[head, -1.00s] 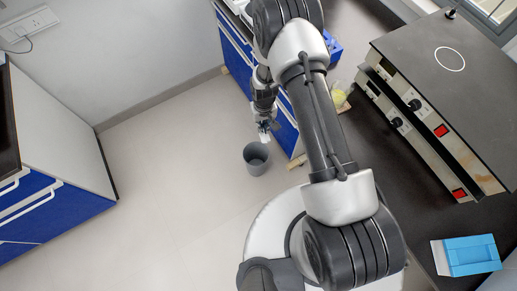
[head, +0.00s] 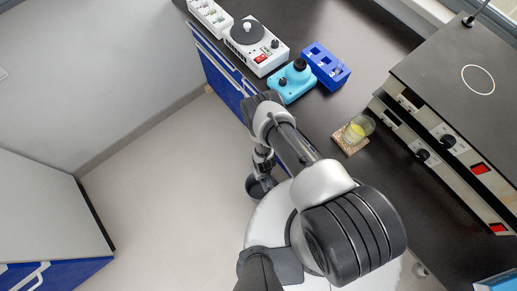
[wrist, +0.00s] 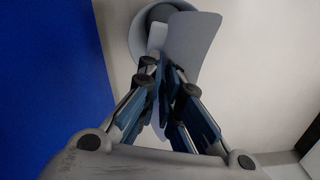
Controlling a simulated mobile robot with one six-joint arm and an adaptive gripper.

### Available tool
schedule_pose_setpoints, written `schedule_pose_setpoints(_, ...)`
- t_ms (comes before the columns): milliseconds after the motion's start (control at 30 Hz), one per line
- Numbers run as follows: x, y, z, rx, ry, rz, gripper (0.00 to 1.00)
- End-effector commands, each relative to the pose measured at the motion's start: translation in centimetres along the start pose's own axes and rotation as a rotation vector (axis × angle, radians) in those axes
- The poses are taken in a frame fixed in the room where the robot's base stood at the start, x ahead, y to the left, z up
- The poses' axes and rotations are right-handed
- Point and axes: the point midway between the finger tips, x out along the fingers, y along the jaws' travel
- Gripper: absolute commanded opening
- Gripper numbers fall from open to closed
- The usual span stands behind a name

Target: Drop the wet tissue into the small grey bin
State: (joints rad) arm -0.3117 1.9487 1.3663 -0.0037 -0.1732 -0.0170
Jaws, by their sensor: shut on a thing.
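My gripper (wrist: 167,68) is shut on the wet tissue (wrist: 191,42), a pale grey-white sheet that spreads beyond the fingertips in the wrist view. The small grey bin (wrist: 137,38) lies just past the tissue there, its round rim partly covered by the tissue. In the head view the bin (head: 252,188) stands on the floor beside the blue cabinet, and my gripper (head: 265,182) is over it, hiding part of its opening. The tissue cannot be made out in the head view. I cannot tell how high it hangs above the rim.
A blue cabinet front (wrist: 45,80) is close on the left in the wrist view. The dark bench (head: 335,95) holds a white stirrer (head: 256,45), a turquoise device (head: 290,82), a blue rack (head: 326,66) and a beaker (head: 358,128). Pale floor (head: 160,190) is clear to the left.

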Motion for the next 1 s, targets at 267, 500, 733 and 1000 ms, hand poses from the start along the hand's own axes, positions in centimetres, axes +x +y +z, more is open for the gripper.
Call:
schedule_pose_setpoints(267,3.0,0.0,-0.1,0.000,0.001,0.000,0.00)
schedule_pose_setpoints(500,5.4,0.0,0.0,0.000,0.000,0.000,0.00)
schedule_pose_setpoints(733,5.5,0.0,-0.1,0.000,0.000,0.000,0.00)
schedule_pose_setpoints(1000,5.5,0.0,-0.1,0.000,0.000,0.000,0.17)
